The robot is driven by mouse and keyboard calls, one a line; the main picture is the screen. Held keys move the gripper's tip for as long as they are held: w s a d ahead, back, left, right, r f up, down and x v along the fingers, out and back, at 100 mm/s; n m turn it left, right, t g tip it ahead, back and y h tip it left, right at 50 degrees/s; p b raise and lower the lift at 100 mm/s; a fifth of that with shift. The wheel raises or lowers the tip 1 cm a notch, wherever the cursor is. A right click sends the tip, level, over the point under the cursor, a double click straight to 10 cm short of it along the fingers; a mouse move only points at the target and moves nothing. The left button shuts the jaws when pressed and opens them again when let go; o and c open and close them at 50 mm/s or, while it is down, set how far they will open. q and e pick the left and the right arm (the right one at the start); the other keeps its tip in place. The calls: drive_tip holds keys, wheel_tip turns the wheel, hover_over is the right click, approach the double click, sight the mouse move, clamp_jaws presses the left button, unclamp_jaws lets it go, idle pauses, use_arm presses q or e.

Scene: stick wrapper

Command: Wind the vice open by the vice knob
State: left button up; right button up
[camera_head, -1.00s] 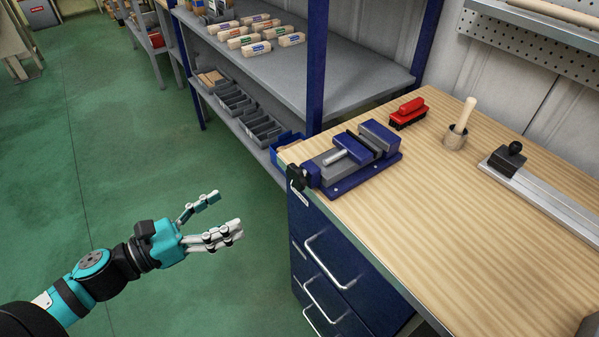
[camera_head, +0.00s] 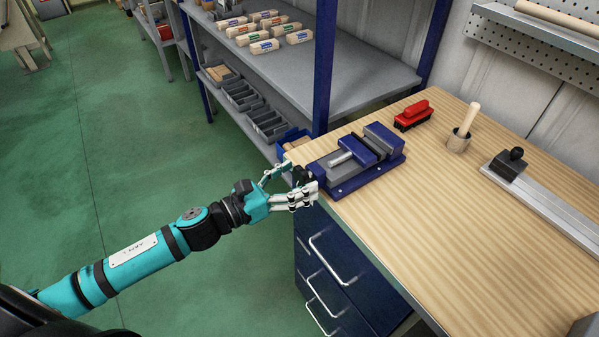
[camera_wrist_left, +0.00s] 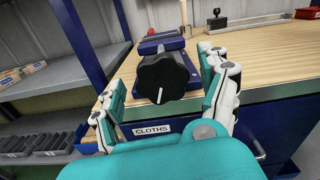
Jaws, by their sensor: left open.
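In the left wrist view the knob (camera_wrist_left: 162,78) is large and lobed, with a white mark pointing down. My left gripper (camera_head: 292,184) is open at the knob, its fingers on either side of it. In the left wrist view the fingers (camera_wrist_left: 160,95) show gaps to the knob; I cannot tell whether they touch it. My right gripper is not in view.
Drawers with a "CLOTHS" label (camera_wrist_left: 152,129) are below the knob. A grey shelf (camera_head: 370,85) stands behind.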

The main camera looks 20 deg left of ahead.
use_arm(q)
drive_tip(key=shift+w+d, duration=0.4)
drive_tip(key=shift+w, duration=0.05)
drive_tip(key=c, duration=1.2)
